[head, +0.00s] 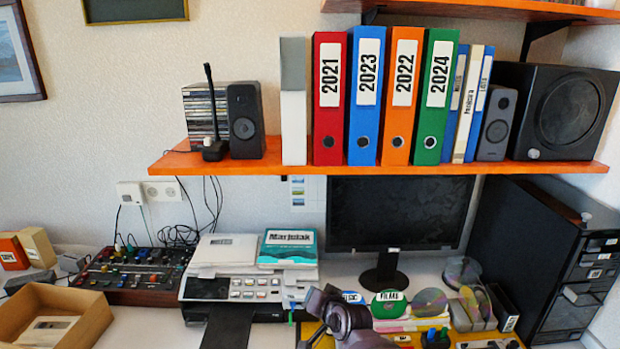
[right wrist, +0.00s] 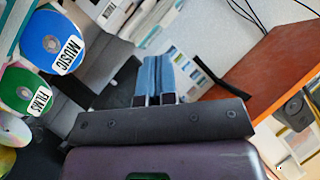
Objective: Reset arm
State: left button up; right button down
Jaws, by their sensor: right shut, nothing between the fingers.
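A dark purple-grey part of one of my arms (head: 345,318) shows at the bottom centre of the head view, in front of the disc holders; its fingertips cannot be made out there. In the right wrist view my right gripper (right wrist: 158,65) has its two blue fingers together, with nothing between them. The fingers point away from the camera, apart from the discs at the left. My left gripper is in neither view.
A green FILMS disc (head: 390,304) and a blue MUSIC disc (right wrist: 51,43) stand near my arm. Behind are a monitor (head: 400,212) and printer (head: 240,285). An orange shelf (head: 270,168) with binders hangs above. A cardboard box (head: 85,300) lies left.

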jog(key=s+d+f+n+t+h+b, duration=0.1)
jog(key=s+d+f+n+t+h, duration=0.2)
jog(key=s+d, duration=1.2)
pick_arm(q)
jog(key=shift+w+d+f+b, duration=0.1)
jog(key=shift+w+f+b, duration=0.4)
jog(key=shift+f+b, duration=0.35)
pick_arm(e)
jog(key=s+d+f+g+h, duration=0.1)
jog(key=s+d+f, duration=0.2)
jog(key=s, duration=0.4)
jog(key=s+d+f+g+h, duration=0.1)
jog(key=s+d+f, duration=0.2)
jog(key=s+d, duration=0.2)
jog(key=s+d+f+g+h, duration=0.1)
jog(key=s+d+f, duration=0.2)
jog(key=s, duration=0.6)
jog(key=shift+d+f+n+h, duration=0.3)
jog(key=shift+d+f+n, duration=0.1)
jog(key=shift+f, duration=0.15)
pick_arm(q)
jog(key=shift+r, duration=0.1)
